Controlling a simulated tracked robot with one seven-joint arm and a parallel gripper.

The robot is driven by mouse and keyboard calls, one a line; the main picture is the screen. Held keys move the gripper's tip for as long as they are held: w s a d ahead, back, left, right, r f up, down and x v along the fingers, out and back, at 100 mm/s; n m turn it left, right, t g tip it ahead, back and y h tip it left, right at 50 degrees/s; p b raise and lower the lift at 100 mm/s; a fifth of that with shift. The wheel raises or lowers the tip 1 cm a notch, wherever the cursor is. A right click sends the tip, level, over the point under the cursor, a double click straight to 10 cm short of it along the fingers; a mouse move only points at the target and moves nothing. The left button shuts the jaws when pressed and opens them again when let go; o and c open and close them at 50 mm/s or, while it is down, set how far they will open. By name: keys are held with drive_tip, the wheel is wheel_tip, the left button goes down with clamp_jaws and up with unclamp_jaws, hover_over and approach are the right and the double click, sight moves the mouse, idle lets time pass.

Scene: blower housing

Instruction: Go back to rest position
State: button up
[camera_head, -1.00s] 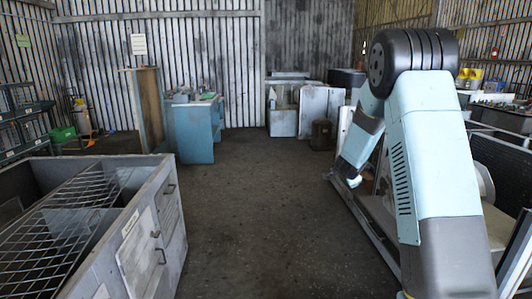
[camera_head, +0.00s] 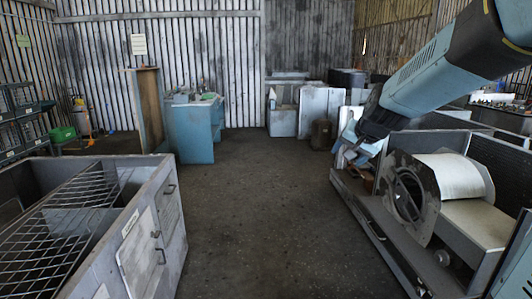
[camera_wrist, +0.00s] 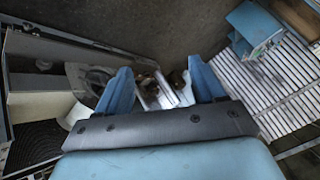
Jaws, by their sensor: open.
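My gripper (camera_head: 352,150) is at the far end of the open blower housing in the head view, partly hidden by my wrist. In the wrist view my gripper (camera_wrist: 162,82) has two blue fingers spread wide apart, with nothing held between them. The blower housing (camera_head: 375,225) stands at the right of the head view, with a round grey-rimmed inlet and a pale drum (camera_head: 455,176). The housing's round inlet also shows at the left of the wrist view (camera_wrist: 92,80). Small brown and whitish things show beyond the fingers, too unclear to name.
A grey cabinet with a wire rack (camera_head: 150,200) stands at the front left. A blue cabinet (camera_head: 192,130) and several grey boxes (camera_head: 284,122) stand at the back. The dark floor (camera_head: 260,220) between them is clear.

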drive_tip(key=s+n+g+h, duration=0.1)
drive_tip(key=s+n, duration=0.4)
drive_tip(key=s, duration=2.1)
drive_tip(key=shift+s+d+n+g, duration=0.25)
drive_tip(key=shift+n+g, duration=0.15)
drive_tip(key=shift+g, duration=0.5)
